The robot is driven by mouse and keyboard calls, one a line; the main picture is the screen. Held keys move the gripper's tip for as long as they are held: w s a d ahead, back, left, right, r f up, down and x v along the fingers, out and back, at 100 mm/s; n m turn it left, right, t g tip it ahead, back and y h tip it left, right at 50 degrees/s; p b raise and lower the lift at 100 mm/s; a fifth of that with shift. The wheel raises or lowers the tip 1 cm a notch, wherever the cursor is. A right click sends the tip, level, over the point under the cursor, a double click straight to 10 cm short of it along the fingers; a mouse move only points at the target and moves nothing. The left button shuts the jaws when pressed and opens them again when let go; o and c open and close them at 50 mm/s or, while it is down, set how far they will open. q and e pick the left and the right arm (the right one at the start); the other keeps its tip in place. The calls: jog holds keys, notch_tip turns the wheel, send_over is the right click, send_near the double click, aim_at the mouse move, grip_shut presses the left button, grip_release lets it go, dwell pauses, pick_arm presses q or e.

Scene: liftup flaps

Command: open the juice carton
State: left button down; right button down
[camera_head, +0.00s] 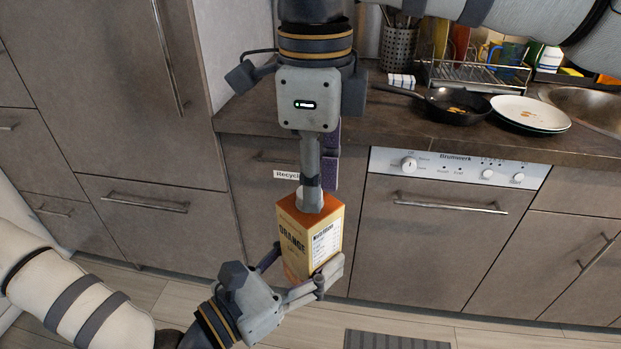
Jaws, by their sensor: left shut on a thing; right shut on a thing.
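An orange juice carton (296,240) with "ORANGE" lettering is held in the air in front of the kitchen cabinets. My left gripper (296,281) is shut on the lower part of the carton, with its fingers on either side. My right gripper (310,198) comes down from above and is shut at the top of the carton. A small white cap (299,197) shows partly beside its fingertips; the rest of it is hidden behind the fingers.
A dark counter (250,113) runs behind, holding a frying pan (452,104), white plates (530,113), a dish rack (475,75) and a utensil holder (398,48). A dishwasher (440,240) and drawers stand below. A grey mat (397,340) lies on the floor.

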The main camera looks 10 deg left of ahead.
jog(key=n, duration=0.7)
jog(key=shift+w+a, duration=0.2)
jog(key=shift+w, duration=0.05)
jog(key=n, duration=0.4)
jog(key=shift+w, duration=0.1)
jog(key=n, duration=0.6)
jog(key=shift+w+a+n, duration=0.1)
jog(key=shift+a+n, duration=0.1)
jog(key=shift+n, duration=0.1)
jog(key=n, duration=0.5)
jog(key=shift+a, duration=0.1)
jog(key=shift+r, duration=0.25)
jog(key=shift+r, duration=0.95)
jog(key=shift+r, duration=2)
